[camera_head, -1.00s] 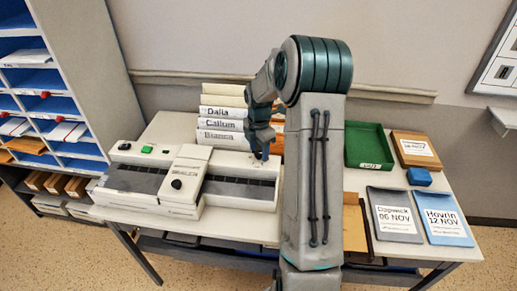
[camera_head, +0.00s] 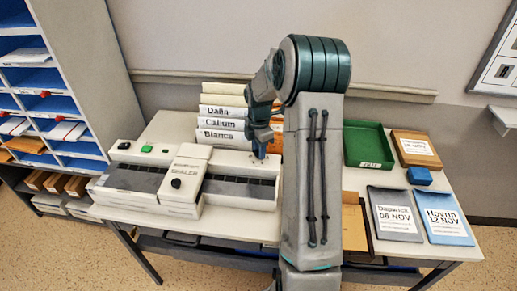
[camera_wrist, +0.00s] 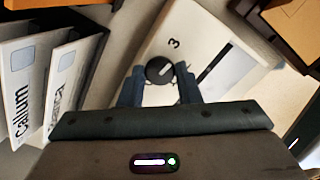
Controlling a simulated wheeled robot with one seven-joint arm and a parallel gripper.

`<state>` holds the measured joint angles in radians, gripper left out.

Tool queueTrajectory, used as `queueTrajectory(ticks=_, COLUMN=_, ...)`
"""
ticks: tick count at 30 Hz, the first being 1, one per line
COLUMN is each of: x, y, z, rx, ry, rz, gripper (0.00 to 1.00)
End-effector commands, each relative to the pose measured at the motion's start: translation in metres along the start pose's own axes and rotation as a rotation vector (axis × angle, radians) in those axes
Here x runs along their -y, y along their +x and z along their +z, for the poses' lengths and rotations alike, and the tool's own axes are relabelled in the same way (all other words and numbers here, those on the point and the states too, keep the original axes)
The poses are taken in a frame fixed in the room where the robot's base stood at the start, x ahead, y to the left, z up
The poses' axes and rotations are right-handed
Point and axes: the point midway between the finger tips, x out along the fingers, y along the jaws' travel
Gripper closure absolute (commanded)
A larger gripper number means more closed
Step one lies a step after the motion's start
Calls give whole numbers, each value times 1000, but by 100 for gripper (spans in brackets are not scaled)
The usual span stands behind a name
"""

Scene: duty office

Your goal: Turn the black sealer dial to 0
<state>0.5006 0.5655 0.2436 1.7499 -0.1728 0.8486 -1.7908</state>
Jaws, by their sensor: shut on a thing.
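The white sealer (camera_head: 150,204) lies along the left part of the table. Its black dial (camera_wrist: 159,70) shows in the wrist view, round, with a short white pointer line slanting up to the right. A printed "3" stands on the white surface beyond the dial; I see no 0 mark. My gripper (camera_wrist: 160,84) has its two dark blue fingers on either side of the dial and is shut on it. In the head view my gripper (camera_head: 259,151) is at the sealer's right end and hides the dial.
Name-labelled binders (camera_head: 220,124) stand close behind my gripper. A green tray (camera_head: 367,160), a blue block (camera_head: 419,176) and two labelled pouches (camera_head: 396,222) lie at the right. A pigeonhole shelf (camera_head: 60,90) stands at the left. My arm hides the table's middle.

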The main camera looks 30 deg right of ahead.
Motion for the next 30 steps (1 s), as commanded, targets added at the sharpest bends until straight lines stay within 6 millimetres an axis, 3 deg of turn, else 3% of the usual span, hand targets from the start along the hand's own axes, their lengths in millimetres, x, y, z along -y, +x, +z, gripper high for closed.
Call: queueTrajectory(ticks=30, x=-2, y=-2, z=0, rx=-1, ry=946, rz=9, gripper=92)
